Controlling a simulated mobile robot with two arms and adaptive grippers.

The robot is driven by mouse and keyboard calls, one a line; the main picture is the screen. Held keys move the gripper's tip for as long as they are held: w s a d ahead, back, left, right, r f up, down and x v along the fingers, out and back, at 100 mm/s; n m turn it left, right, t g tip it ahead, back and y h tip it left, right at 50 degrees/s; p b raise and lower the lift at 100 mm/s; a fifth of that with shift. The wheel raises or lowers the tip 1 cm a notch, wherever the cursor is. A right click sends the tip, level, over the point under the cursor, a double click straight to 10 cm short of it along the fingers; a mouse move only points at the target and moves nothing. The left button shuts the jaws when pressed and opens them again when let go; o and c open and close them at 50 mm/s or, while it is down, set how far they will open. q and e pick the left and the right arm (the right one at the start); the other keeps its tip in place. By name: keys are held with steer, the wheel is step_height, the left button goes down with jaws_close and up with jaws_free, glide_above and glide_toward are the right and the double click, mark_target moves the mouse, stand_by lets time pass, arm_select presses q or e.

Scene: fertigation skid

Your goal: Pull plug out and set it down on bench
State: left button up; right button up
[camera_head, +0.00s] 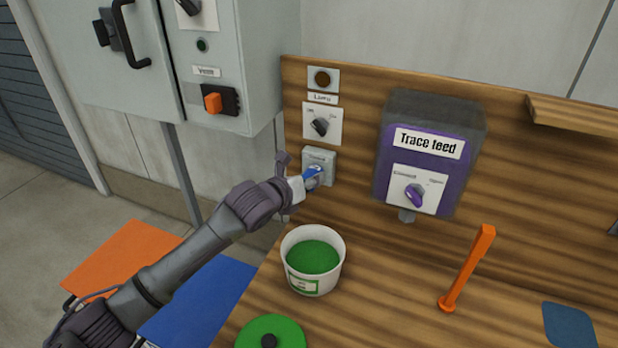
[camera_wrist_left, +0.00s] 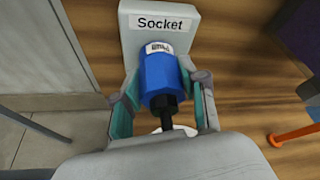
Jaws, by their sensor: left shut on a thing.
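The blue plug (camera_head: 313,177) is at the grey socket (camera_head: 320,160) on the wooden back panel. In the left wrist view the blue plug (camera_wrist_left: 160,75) sits against the socket plate (camera_wrist_left: 157,27) labelled "Socket", with its black cable end toward me. My left gripper (camera_head: 300,186) is shut on the plug, and its fingers (camera_wrist_left: 162,100) are on both sides of the blue body in the left wrist view. The plug's prongs are hidden. The wooden bench (camera_head: 390,315) lies below the panel. My right gripper is not in view.
A white tub of green stuff (camera_head: 314,258) stands on the bench below the socket, with a green lid (camera_head: 270,333) nearby. An orange upright handle (camera_head: 468,268) and a blue pad (camera_head: 569,325) are to the right. The bench between tub and handle is clear.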

arm_select(q)
steer(key=shift+s+a+r+p, duration=0.2)
steer(key=shift+s+p, duration=0.1)
steer(key=shift+s, duration=0.1)
steer(key=shift+s+a+p, duration=0.25)
steer(key=shift+s+p, duration=0.25)
steer(key=shift+s, duration=0.1)
steer(key=shift+s+a+p, duration=0.25)
steer(key=shift+s+p, duration=0.2)
steer(key=shift+s, duration=0.15)
steer(key=shift+s, duration=0.15)
steer(key=shift+s+a+p, duration=0.3)
steer(key=shift+s+p, duration=0.25)
steer(key=shift+s, duration=0.1)
steer(key=shift+s+a+p, duration=0.3)
steer(key=shift+s+p, duration=0.25)
steer(key=shift+s, duration=0.1)
